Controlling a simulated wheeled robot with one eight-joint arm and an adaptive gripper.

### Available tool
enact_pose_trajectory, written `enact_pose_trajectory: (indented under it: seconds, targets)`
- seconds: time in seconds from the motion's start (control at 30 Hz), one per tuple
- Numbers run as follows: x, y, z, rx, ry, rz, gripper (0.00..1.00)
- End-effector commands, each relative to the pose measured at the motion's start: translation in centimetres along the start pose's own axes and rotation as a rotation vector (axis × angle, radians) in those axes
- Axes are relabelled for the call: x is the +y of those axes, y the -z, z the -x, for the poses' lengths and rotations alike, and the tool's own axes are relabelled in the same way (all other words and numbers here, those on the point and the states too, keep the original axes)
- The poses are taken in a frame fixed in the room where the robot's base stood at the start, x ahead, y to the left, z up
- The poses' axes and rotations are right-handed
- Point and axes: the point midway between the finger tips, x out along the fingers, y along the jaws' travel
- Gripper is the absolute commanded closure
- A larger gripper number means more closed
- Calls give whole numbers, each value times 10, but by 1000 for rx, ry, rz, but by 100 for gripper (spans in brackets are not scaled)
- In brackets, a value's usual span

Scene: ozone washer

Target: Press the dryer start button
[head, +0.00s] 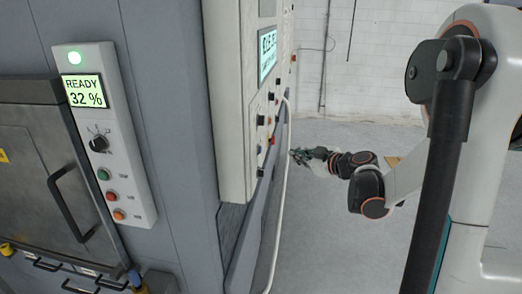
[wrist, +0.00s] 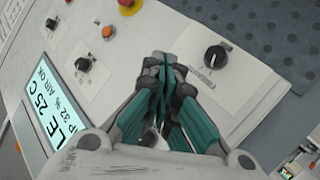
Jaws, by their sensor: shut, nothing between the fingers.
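My gripper (head: 299,156) is shut and empty, beside the taller control cabinet (head: 229,110), well right of that panel. In the wrist view my gripper (wrist: 163,62) points at a cabinet face, between knobs; contact cannot be told.
The wrist view shows a right-hand black knob (wrist: 215,57), another knob (wrist: 82,64), an orange button (wrist: 108,31), a red button (wrist: 130,4) and a screen (wrist: 42,132). A pale hose (head: 281,200) hangs by the cabinet. Floor (head: 335,230) right of it is clear.

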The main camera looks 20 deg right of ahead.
Motion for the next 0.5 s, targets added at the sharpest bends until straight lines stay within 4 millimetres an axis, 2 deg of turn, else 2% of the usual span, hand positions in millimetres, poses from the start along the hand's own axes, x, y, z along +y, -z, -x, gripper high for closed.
enact_pose_trajectory:
  seconds: [0.5]
  targets:
    - [-33, 32, -45, 0, 2, 1, 100]
